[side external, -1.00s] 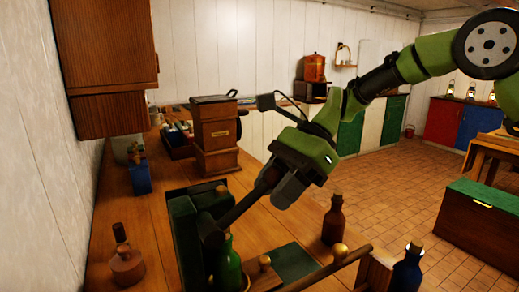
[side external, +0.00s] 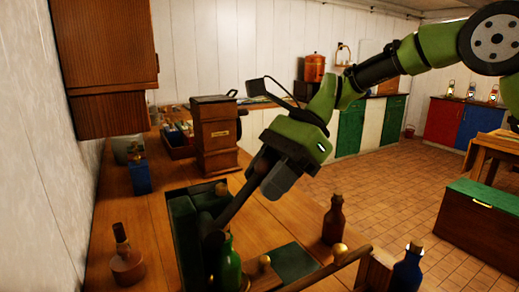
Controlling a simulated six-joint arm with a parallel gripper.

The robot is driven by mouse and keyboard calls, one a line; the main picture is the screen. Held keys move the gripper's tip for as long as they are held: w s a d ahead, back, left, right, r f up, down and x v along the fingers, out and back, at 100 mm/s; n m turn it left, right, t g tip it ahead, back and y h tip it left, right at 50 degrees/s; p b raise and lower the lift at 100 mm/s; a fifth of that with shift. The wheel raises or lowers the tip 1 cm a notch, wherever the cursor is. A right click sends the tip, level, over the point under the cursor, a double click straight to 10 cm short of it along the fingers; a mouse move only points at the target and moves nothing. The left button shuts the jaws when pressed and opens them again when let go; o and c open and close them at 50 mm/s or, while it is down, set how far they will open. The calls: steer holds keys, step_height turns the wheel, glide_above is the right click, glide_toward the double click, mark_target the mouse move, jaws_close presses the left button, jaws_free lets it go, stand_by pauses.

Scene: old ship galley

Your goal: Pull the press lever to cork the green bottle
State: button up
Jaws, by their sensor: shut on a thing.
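The green bottle (side external: 228,268) stands upright on the counter at the foot of the press, partly cut off by the lower frame edge. The press (side external: 186,232) is a dark green body beside it. Its dark lever (side external: 237,203) slants up and right from the press, above the bottle. My gripper (side external: 258,178) is shut on the upper end of the lever; its fingertips are dark and hard to make out. The lever's lower end is close above the bottle's neck; I cannot tell whether a cork is in the mouth.
A brown bottle (side external: 333,219) and a blue bottle (side external: 407,268) stand to the right, near a wooden rail (side external: 318,276). A wooden box (side external: 216,138) stands behind the press. A squat brown bottle (side external: 127,262) and a blue container (side external: 140,178) are at left. A cabinet (side external: 105,60) hangs above.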

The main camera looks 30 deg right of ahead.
steer(key=o, duration=0.9)
steer(key=shift+r, duration=3.5)
